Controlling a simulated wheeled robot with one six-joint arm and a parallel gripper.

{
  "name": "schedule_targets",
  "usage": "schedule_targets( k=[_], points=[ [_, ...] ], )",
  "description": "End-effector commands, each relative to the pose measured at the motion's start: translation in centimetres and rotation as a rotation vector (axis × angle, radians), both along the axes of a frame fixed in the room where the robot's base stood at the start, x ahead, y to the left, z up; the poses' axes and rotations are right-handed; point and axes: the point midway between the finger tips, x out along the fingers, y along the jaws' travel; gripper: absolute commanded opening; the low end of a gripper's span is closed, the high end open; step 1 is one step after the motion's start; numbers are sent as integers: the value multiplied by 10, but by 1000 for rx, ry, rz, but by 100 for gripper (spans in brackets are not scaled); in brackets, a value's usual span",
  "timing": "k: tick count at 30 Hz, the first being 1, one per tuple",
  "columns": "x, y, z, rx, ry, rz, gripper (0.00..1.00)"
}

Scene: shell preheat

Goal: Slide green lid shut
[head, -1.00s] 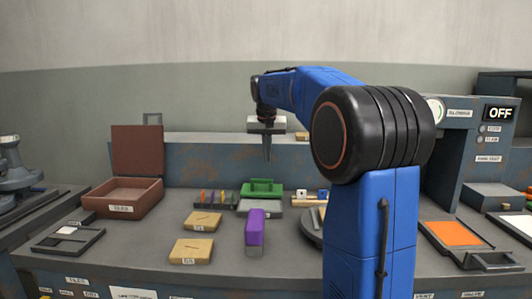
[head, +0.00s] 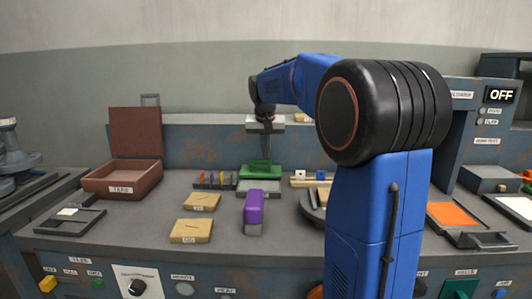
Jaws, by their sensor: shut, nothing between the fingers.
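The green lid (head: 261,171) lies at the back middle of the bench, above a grey box (head: 252,186) whose front part shows in front of it. My gripper (head: 267,159) points straight down, shut and empty, with its tips at the green lid. I cannot tell whether the tips touch the lid or stand just behind its raised part.
A purple block (head: 254,211) stands in front of the grey box, with two tan boxes (head: 201,201) (head: 191,231) to its left. A rack of coloured pieces (head: 214,180) is close on the left. An open red-brown box (head: 122,179) stands further left. My arm hides part of the right side.

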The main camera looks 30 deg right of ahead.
Motion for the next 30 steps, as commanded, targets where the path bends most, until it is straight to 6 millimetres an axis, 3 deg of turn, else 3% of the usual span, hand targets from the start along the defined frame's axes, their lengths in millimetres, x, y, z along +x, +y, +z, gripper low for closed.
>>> schedule_targets(
  k=[8, 21, 30],
  points=[
    [-7, 5, 1, -1, -1, 1, 0],
    [-70, 48, 1, 1, 0, 1, 0],
    [-85, 57, -1, 2, 2, 0, 0]
  ],
)
